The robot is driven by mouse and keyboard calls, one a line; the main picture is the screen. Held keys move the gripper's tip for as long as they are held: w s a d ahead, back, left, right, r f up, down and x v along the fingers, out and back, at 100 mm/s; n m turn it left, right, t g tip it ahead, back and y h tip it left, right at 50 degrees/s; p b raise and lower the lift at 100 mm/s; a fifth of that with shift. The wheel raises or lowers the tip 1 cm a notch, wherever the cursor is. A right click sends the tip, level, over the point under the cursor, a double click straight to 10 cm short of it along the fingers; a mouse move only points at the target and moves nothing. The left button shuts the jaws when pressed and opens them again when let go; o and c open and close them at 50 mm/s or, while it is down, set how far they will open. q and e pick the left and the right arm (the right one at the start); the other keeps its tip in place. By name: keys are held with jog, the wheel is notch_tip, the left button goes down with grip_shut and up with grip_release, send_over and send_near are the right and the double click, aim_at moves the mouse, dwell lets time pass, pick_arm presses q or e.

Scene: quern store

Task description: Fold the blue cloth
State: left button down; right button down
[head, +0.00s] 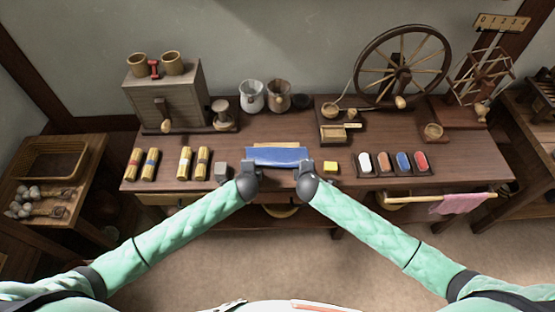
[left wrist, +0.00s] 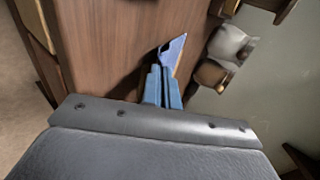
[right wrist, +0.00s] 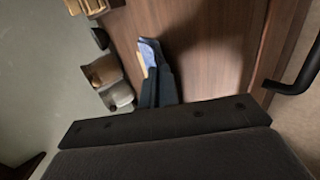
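The blue cloth (head: 277,155) is at the front middle of the wooden table, stretched as a narrow band between my grippers. A tan strip (head: 263,145) shows along its far edge; I cannot tell whether it is a board or part of the cloth. My left gripper (head: 249,166) is at the cloth's left end, its fingers together on the cloth (left wrist: 174,50). My right gripper (head: 304,166) is at the right end, its fingers also together on the cloth (right wrist: 151,50). The fingers hide the gripped edges.
A grey block (head: 221,172) is just left of the cloth, a yellow block (head: 330,167) just right. Two cups (head: 251,96) (head: 278,96) stand behind. Yellow bundles (head: 185,162) lie left; a tray of coloured pieces (head: 393,163) lies right. A spinning wheel (head: 402,67) stands back right.

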pick_arm(q)
jog(key=shift+s, duration=0.1)
pick_arm(e)
jog(key=shift+s, duration=0.1)
pick_arm(q)
jog(key=c, duration=1.3)
grip_release()
jog(key=shift+f, duration=0.1)
pick_arm(e)
jog(key=c, duration=1.3)
grip_release()
jog(key=shift+f, duration=0.1)
